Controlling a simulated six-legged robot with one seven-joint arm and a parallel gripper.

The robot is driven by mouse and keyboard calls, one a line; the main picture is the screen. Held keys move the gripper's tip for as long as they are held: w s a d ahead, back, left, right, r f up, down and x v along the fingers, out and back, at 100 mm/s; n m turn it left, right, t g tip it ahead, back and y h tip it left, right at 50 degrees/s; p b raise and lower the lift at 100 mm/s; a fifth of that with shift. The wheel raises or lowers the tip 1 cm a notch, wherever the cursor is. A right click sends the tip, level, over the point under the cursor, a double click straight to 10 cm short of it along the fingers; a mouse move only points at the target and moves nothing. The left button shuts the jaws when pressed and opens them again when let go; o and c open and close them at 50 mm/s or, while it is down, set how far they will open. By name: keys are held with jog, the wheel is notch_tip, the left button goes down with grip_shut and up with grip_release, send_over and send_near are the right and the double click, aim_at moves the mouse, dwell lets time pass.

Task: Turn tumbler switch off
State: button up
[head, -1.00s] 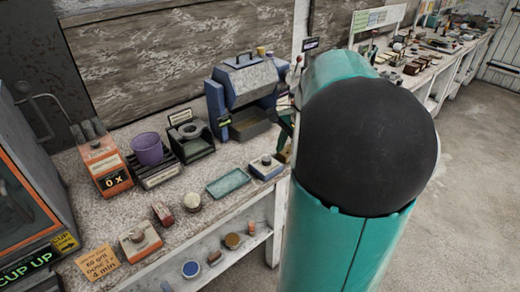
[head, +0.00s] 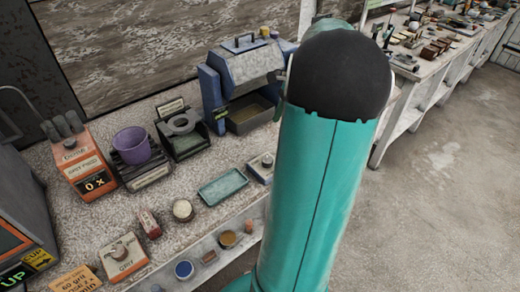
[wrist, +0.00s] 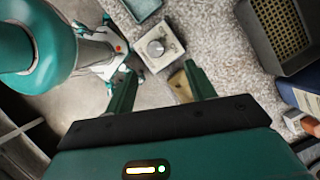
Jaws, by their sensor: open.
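A blue machine with a drum (head: 242,70) and a tray under it stands at the back of the bench; I take it for the tumbler. A small lit green label shows on its left front post. Its blue side also shows at the right edge of the wrist view (wrist: 301,97), with a small pale and reddish part (wrist: 296,122) below that may be the switch. The switch's position cannot be told. My gripper (wrist: 157,72) is open and empty, over the bench edge, left of the machine in the wrist view. My arm hides it in the head view.
A small box with a round knob (wrist: 156,47) lies just beyond my fingertips. A green tray (head: 222,187), a purple cup (head: 131,146) and an orange box (head: 84,165) stand on the bench (head: 100,222). Open floor (head: 440,180) lies to the right.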

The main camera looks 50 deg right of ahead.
jog(key=s, duration=0.3)
send_near(268, 159)
jog(key=a+f, duration=0.1)
jog(key=f, duration=0.1)
jog(key=x, duration=0.6)
jog(key=shift+w+d+f, duration=0.1)
jog(key=shift+w+f, duration=0.1)
jog(key=shift+w, duration=0.15)
jog(key=shift+s, duration=0.25)
jog(key=shift+w+f, duration=0.1)
jog(key=shift+w, duration=0.15)
jog(key=shift+s, duration=0.2)
jog(key=c, duration=0.4)
jog(key=shift+w, duration=0.1)
jog(key=c, duration=0.6)
